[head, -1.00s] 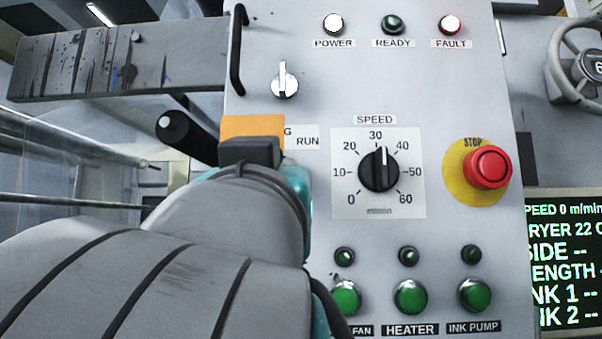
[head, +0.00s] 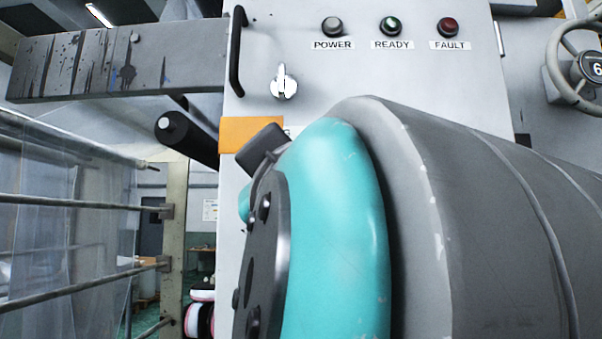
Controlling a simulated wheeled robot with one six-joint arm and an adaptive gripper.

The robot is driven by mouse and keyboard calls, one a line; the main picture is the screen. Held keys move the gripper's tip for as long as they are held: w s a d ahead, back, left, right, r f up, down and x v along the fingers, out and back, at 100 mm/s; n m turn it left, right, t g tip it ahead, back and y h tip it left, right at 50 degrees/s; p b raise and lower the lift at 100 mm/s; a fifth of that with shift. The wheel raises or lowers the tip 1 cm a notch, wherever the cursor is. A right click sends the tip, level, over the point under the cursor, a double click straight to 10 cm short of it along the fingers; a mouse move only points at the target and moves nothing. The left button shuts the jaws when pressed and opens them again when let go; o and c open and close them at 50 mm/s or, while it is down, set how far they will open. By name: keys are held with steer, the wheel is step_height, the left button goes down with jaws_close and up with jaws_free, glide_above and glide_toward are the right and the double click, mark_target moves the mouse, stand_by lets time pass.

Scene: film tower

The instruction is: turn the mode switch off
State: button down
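A silver rotary switch (head: 284,84) sits on the upper left of the grey control panel (head: 330,75). Its lever points roughly upward. I take it for the mode switch, but cannot read its positions. Below it, an orange plate (head: 236,134) and the edge of a white label are partly covered by my arm. My teal and grey arm fills the lower middle and right. A dark piece at its far end, perhaps my gripper (head: 262,146), shows in front of the orange plate. It appears below the silver switch and apart from it in the picture. Its fingers are not clear.
A black handle (head: 238,50) stands at the panel's left edge. Rails (head: 70,204) are at left, a handwheel (head: 575,65) at right.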

steer(key=shift+n, duration=0.3)
steer(key=c, duration=1.2)
jaws_free()
steer(key=shift+c, duration=0.2)
